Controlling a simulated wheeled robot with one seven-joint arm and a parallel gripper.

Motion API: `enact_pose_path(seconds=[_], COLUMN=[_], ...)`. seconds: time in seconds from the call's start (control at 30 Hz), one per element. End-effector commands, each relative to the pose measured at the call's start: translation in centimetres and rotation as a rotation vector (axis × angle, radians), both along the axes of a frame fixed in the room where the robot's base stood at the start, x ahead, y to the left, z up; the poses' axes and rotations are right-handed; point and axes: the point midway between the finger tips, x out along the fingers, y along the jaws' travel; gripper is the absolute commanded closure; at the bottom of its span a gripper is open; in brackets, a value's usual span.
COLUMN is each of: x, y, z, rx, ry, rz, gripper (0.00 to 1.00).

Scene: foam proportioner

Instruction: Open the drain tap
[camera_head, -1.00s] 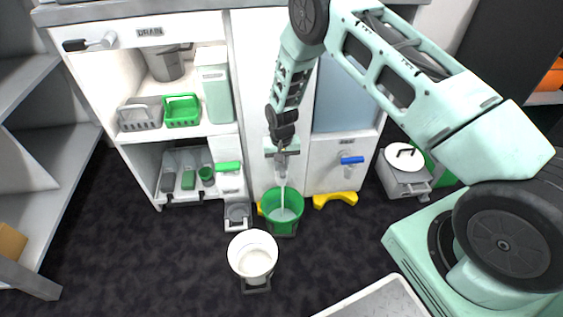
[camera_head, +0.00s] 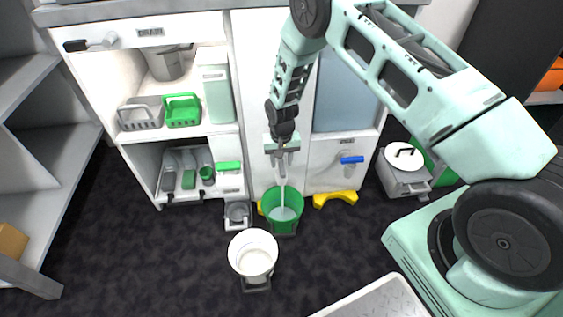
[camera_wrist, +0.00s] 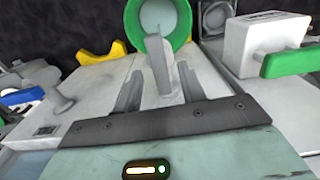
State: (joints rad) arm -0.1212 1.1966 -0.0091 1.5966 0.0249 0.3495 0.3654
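A grey tap (camera_wrist: 158,65) on the middle white panel has a pale stream running from it into a green bucket (camera_head: 283,222). My gripper (camera_head: 283,160) is at this tap; its two fingers (camera_wrist: 158,88) are spread on either side of the tap in the wrist view, with gaps visible. Its handle is not clear behind my gripper. A second tap, with a blue handle (camera_head: 352,160), is on the panel to the right. A black-handled lever (camera_head: 76,45) at the upper left is beside a label (camera_head: 150,32) that seems to read DRAIN.
A white bucket (camera_head: 253,254) stands on the dark floor in front of the green one. Yellow feet (camera_head: 335,199) stick out below the panels. Green and grey baskets (camera_head: 182,111) sit on a shelf at left. A grey pot-like box (camera_head: 405,170) stands at right.

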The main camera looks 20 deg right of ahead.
Motion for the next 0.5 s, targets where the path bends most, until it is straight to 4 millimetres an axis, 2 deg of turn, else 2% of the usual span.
enact_pose_path(seconds=[0.03,0.5], x=[0.1,0.1], y=[0.0,0.1], z=[1.3,12.1], rx=[0.0,0.0], ry=[-0.002,-0.003], rz=[0.0,0.0], gripper=[0.6,0.6])
